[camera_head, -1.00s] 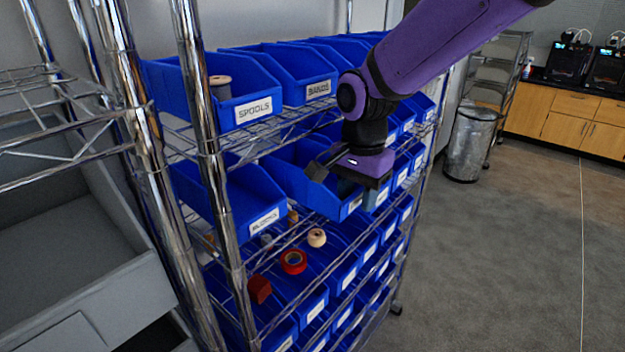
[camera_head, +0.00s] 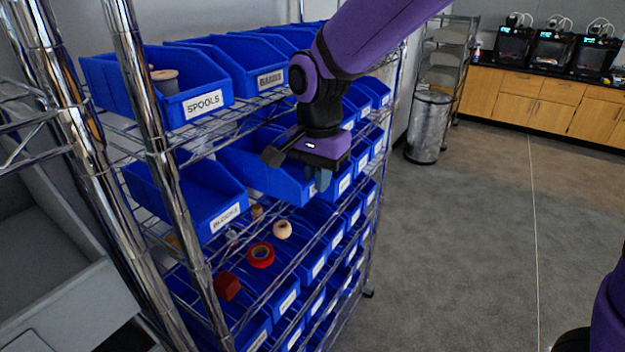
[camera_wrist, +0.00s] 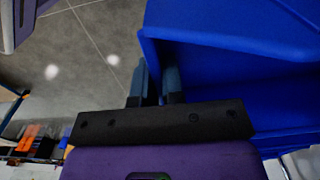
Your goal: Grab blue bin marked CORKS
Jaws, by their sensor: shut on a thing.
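A blue bin (camera_head: 262,168) sits on the middle shelf level of the wire rack, second from the near end. My gripper (camera_head: 320,180) is over its front edge, fingers pointing down. In the wrist view my gripper (camera_wrist: 157,75) has one finger on each side of the wall of the blue bin (camera_wrist: 225,60), shut on it. The label on this bin is mostly covered by my fingers, so I cannot read whether it says CORKS. The bin's inside is partly hidden by my arm.
Wire rack posts (camera_head: 165,160) stand close on the left. A SPOOLS bin (camera_head: 205,105) and others fill the shelf above. A bin with an unclear label (camera_head: 195,200) is beside the held one. Red tape (camera_head: 260,254) lies below. The floor (camera_head: 460,230) at right is clear.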

